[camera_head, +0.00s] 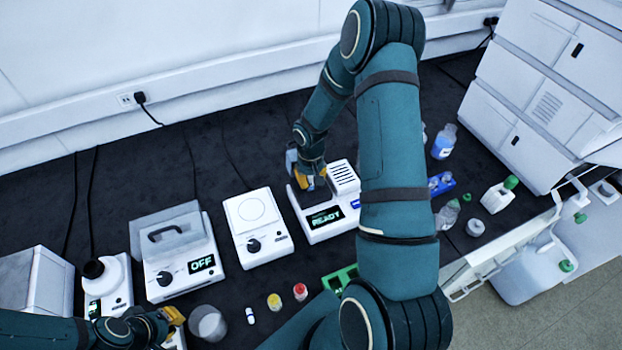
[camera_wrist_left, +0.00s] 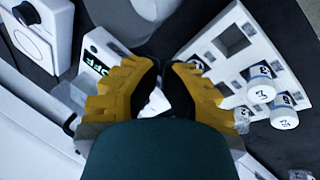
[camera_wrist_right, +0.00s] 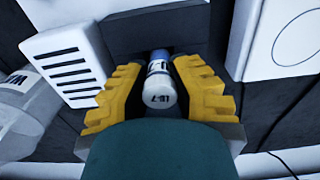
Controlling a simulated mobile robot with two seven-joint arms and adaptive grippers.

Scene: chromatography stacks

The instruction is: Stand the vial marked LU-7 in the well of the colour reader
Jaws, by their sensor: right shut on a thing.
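My right gripper (camera_head: 312,180) is low over the dark left part of the colour reader (camera_head: 330,226), a white box with a vent grille and a READY display. In the right wrist view the gripper (camera_wrist_right: 160,88) is shut on the vial marked LU-7 (camera_wrist_right: 160,90), its white end towards the camera and a blue part beyond. The reader's grille (camera_wrist_right: 72,62) is to the left. The well is hidden, so I cannot tell whether the vial is in it. My left gripper (camera_head: 174,318) is at the lower left; its fingertips (camera_wrist_left: 162,68) nearly meet, with nothing seen held.
Left of the reader stand a white device with a round plate (camera_head: 254,228) and a device showing OFF (camera_head: 180,265). In front are several small vials (camera_head: 300,291), a clear beaker (camera_head: 208,322) and a green rack (camera_head: 340,277). Bottles (camera_head: 444,141) stand at right.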

